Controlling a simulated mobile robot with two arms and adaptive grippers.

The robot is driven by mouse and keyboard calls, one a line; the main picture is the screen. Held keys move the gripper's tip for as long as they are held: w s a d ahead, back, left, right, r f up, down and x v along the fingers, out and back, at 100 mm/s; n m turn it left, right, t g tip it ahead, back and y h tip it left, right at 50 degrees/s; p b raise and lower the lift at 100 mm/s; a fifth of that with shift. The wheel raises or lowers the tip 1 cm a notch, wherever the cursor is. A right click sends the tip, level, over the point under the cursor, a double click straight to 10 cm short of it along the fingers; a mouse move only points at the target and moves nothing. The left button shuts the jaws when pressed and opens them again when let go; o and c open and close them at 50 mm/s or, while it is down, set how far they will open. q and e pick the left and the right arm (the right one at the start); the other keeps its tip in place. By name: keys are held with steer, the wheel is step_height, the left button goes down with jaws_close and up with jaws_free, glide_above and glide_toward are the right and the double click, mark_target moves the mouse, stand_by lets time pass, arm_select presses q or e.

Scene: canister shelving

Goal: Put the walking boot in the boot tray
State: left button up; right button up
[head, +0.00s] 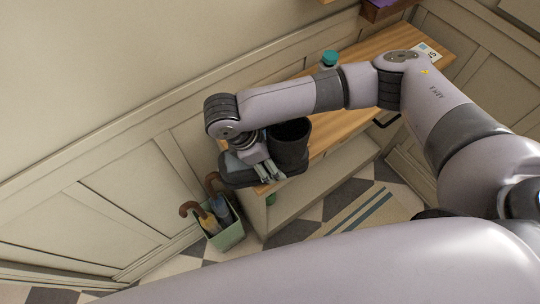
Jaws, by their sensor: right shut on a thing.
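The walking boot (291,148) is black, with its round shaft opening facing up and its foot pointing left. It is at the near left end of the wooden bench top (345,113). My right gripper (270,172) is shut on the boot, its grey fingers against the front side. The arm and gripper hide part of the boot, and I cannot tell whether its sole touches the bench. My left gripper is not in view.
A green bin (228,237) with umbrellas stands on the checkered floor below the bench's left end. A teal-topped item (329,58) and a white card (428,52) are farther back on the bench. A striped rug (358,218) lies in front. Panelled walls border the bench.

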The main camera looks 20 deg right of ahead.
mark_target(310, 128)
steer(key=shift+c, duration=1.3)
steer(key=shift+w+r, duration=0.1)
steer(key=shift+r, duration=0.1)
